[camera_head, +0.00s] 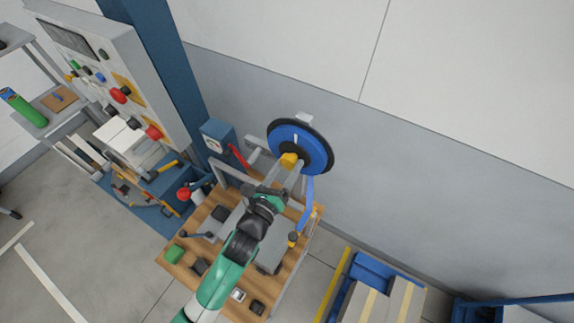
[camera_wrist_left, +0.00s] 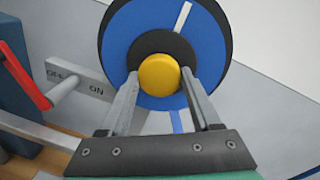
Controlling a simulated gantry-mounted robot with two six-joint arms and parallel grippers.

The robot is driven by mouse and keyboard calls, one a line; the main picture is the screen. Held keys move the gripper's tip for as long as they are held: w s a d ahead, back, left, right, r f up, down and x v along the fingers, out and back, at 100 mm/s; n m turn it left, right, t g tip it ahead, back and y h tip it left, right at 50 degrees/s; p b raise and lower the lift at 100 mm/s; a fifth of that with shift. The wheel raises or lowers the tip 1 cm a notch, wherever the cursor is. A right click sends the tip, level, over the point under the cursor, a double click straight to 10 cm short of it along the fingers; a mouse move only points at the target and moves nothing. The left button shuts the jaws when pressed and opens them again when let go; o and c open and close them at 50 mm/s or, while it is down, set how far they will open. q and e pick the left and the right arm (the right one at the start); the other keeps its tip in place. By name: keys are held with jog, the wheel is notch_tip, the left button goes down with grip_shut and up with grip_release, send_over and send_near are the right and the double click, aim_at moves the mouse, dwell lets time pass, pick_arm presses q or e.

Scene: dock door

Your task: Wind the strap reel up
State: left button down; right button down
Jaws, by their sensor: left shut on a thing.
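The strap reel (camera_head: 282,137) is a blue disc with a black rim and dark hub, mounted upright by the grey wall. It fills the top of the left wrist view (camera_wrist_left: 128,38), with a white mark on its face, upper right of the hub. A yellow knob (camera_wrist_left: 158,75) stands out in front of the hub; it also shows in the head view (camera_head: 289,160). My left gripper (camera_head: 290,168) is shut on the knob, one finger on each side. The blue strap (camera_head: 307,200) hangs from the reel towards the bench. My right gripper is not in view.
A wooden-topped bench (camera_head: 176,259) with several small items lies under my left arm. A red lever (camera_wrist_left: 22,78) by an OFF/ON plate (camera_wrist_left: 80,78) is left of the reel. A control panel (camera_head: 100,65) and blue post stand further left; blue crates (camera_head: 375,268) sit right.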

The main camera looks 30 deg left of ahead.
pick_arm(q)
jog(key=shift+c, duration=0.6)
grip_release()
jog(key=s, duration=1.1)
jog(key=shift+s+r+p, duration=0.3)
jog(key=shift+p, duration=0.15)
